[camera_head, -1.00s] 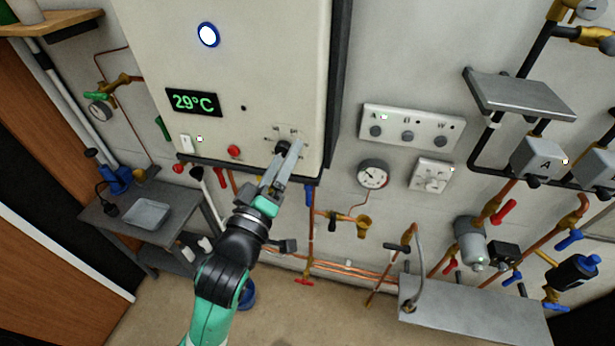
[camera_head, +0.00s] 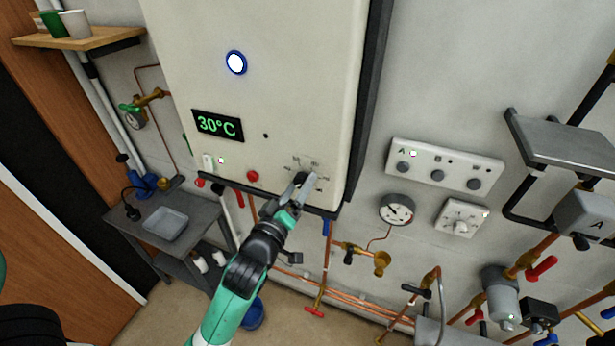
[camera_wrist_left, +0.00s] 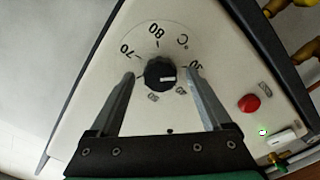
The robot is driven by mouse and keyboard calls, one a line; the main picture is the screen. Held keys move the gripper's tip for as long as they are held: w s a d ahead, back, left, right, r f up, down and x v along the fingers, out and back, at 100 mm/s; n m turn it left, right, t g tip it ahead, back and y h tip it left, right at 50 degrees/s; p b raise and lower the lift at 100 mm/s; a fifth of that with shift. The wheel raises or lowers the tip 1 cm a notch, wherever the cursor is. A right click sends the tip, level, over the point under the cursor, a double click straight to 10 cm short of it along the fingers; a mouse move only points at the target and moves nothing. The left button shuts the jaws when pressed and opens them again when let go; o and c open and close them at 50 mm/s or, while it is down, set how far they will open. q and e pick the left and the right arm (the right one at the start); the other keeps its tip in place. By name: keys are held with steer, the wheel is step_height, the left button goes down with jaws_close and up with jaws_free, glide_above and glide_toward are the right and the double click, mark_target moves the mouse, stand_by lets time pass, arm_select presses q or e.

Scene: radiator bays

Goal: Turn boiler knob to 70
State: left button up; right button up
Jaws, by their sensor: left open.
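The boiler knob (camera_wrist_left: 160,73) is a round black dial on the white boiler front (camera_head: 290,90). In the left wrist view its white mark points right, away from the 70 label (camera_wrist_left: 127,50) at the upper left. The 80 label (camera_wrist_left: 156,30) is above the knob. My left gripper (camera_head: 303,184) is open at the boiler's lower front. In the left wrist view its two fingers are on either side of the knob, with visible gaps between them and it. The boiler display (camera_head: 217,125) reads 30°C. My right gripper is not in view.
A red button (camera_head: 252,176) and a small switch (camera_head: 208,161) are left of the knob. Pipes and valves hang below the boiler. A white switch panel (camera_head: 438,167) and a gauge (camera_head: 397,209) are on the wall at right. A grey bench (camera_head: 130,225) stands at left.

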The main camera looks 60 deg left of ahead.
arm_select(q)
steer(key=shift+w+a, duration=0.25)
steer(key=shift+w, duration=0.05)
steer(key=shift+c, duration=1.1)
jaws_close()
